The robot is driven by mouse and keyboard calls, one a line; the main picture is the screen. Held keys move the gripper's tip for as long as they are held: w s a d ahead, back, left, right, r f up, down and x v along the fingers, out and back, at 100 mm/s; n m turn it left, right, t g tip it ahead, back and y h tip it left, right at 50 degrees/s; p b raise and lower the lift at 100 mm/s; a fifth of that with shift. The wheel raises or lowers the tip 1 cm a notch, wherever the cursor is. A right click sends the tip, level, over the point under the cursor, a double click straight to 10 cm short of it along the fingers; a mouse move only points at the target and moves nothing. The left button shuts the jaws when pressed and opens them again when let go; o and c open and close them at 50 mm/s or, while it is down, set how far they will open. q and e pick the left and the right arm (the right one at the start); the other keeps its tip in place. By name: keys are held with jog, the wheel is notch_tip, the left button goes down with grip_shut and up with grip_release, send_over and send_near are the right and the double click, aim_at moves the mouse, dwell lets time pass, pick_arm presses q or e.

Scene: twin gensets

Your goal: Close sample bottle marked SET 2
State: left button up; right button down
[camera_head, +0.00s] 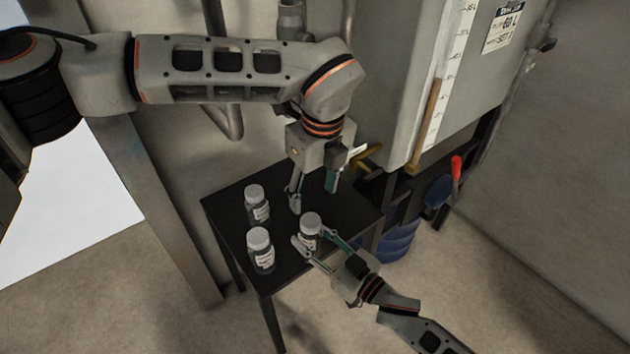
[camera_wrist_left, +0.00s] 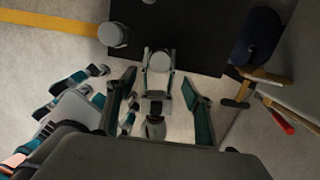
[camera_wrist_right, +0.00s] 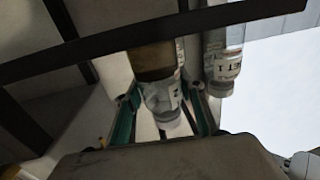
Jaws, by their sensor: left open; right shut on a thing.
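A bottle with a pale cap and dark contents (camera_head: 310,231) stands near the front right edge of the small black table. My right gripper (camera_head: 311,237) is shut around its sides; its label is not readable. In the right wrist view the held bottle (camera_wrist_right: 155,62) appears cap downward, between the fingers. In the left wrist view I see its cap (camera_wrist_left: 160,61) from above. I cannot tell how tightly the cap sits. My left gripper (camera_head: 314,198) is open and empty, fingers pointing down, just above and behind the held bottle.
Two similar capped bottles stand on the table's left side, one at the back (camera_head: 257,204) and one in front (camera_head: 262,251). A bottle labelled SET 1 (camera_wrist_right: 226,68) shows in the right wrist view. A grey tank (camera_head: 425,80), brass valve (camera_head: 368,155) and red handle (camera_head: 456,168) are to the right.

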aim_at(310, 220)
pick_arm(q)
jog(key=f, duration=0.6)
jog(key=w+f, duration=0.1)
jog(key=f, duration=0.2)
jog(key=shift+a, duration=0.35)
jog(key=c, duration=1.4)
jog(key=shift+o, duration=0.2)
